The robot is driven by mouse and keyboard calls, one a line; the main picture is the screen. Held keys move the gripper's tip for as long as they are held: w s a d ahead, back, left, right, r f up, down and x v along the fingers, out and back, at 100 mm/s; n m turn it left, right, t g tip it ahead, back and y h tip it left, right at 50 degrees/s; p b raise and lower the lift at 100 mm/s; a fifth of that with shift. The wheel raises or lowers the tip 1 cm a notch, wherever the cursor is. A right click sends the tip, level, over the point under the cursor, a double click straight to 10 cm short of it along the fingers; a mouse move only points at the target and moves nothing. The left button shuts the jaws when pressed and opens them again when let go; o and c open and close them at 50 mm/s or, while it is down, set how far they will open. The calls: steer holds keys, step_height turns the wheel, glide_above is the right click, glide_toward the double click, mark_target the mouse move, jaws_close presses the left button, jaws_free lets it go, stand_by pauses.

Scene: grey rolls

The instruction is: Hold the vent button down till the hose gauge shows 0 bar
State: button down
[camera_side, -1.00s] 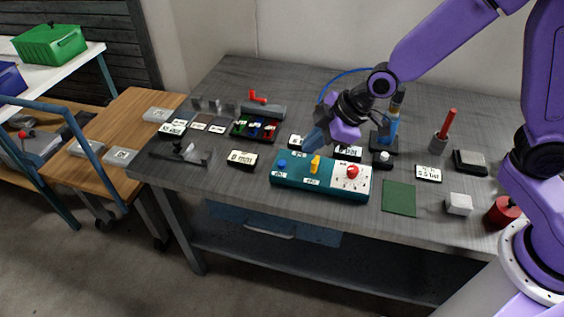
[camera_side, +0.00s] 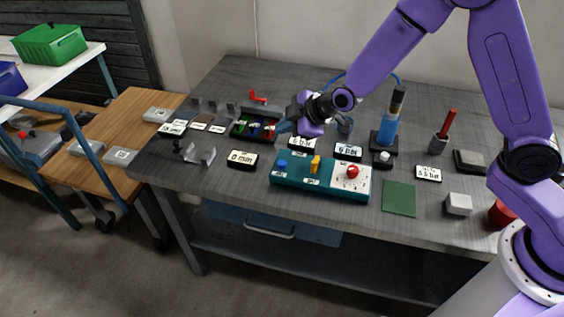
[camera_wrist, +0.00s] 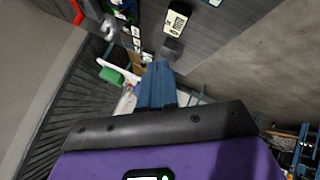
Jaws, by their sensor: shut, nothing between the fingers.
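A teal control box (camera_side: 335,190) stands near the front of the bench with a blue button (camera_side: 282,163), a yellow lever (camera_side: 315,164) and a red knob (camera_side: 352,171) on a white dial plate. I cannot read its labels, so which control is the vent button is unclear. Small displays stand behind the box, one (camera_side: 348,152) and another (camera_side: 301,143); their digits are too small to read surely, and I cannot tell which is the hose gauge. My gripper (camera_side: 284,127) is shut and empty, above the bench behind the blue button, apart from it. Its fingers also show in the wrist view (camera_wrist: 158,75).
A black tray of coloured parts (camera_side: 255,128) lies left of my gripper. A blue cylinder with a hose (camera_side: 387,130) stands behind the box. A display (camera_side: 243,159) and a grey bracket (camera_side: 202,156) are at left. A green mat (camera_side: 399,199) lies at right.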

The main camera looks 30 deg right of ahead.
mark_target(285, 165)
steer(key=shift+f, duration=4.35)
steer(key=shift+f, duration=0.15)
steer(key=shift+f, duration=0.3)
steer(key=shift+f, duration=0.5)
stand_by(0.6)
stand_by(1.6)
steer(key=shift+r, duration=0.95)
